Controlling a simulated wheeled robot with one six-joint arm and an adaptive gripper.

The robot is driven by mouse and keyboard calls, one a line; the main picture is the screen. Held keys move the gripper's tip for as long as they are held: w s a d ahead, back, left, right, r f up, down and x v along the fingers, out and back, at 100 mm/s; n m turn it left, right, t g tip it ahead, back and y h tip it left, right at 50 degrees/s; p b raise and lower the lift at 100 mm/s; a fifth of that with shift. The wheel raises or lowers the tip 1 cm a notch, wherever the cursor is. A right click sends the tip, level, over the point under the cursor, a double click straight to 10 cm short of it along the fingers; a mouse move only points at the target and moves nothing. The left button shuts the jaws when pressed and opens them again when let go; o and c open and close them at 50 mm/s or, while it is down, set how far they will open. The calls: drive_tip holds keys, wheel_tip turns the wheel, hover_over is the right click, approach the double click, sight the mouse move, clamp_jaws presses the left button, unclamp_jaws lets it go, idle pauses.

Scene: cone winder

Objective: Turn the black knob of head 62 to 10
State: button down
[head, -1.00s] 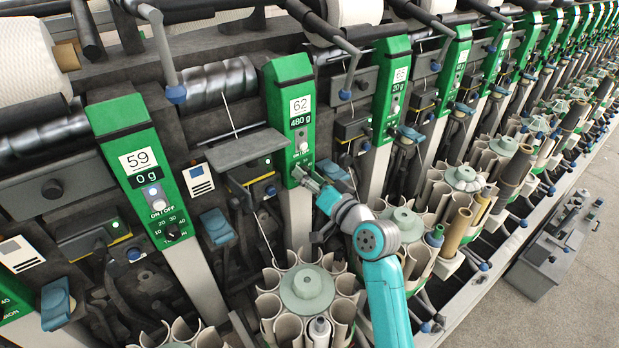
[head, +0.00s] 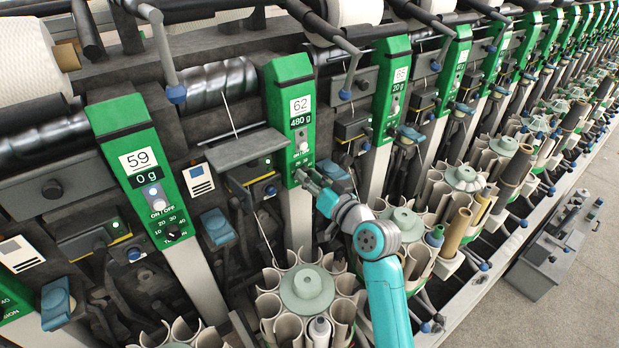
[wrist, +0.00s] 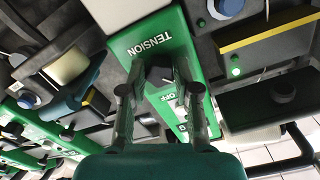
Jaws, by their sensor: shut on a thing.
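Head 62 is a green panel (head: 289,95) in the head view, with a label 62, a display reading 480 g and a white ON/OFF switch (head: 302,145). My gripper (head: 303,177) is at the panel's lower end and hides the knob there. In the wrist view the panel appears upside down, with the word TENSION (wrist: 149,45) beyond the black knob (wrist: 159,77). My gripper (wrist: 159,88) has one finger on each side of this knob and is shut on it. The fingers cover most of the dial numbers, so the knob's setting cannot be read.
Head 59 (head: 128,115) stands to the left, its black knob (head: 173,232) uncovered. Head 65 (head: 392,80) stands to the right. A round magazine of tubes (head: 307,289) sits below my gripper, close to my arm.

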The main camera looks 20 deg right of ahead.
drive_tip(key=n, duration=0.6)
drive_tip(key=shift+d+n, duration=0.1)
drive_tip(key=shift+n, duration=0.3)
idle(0.4)
drive_tip(key=c, duration=0.8)
unclamp_jaws()
drive_tip(key=shift+c, duration=0.2)
drive_tip(key=v, duration=0.7)
drive_tip(key=shift+s, duration=0.2)
drive_tip(key=shift+s, duration=0.1)
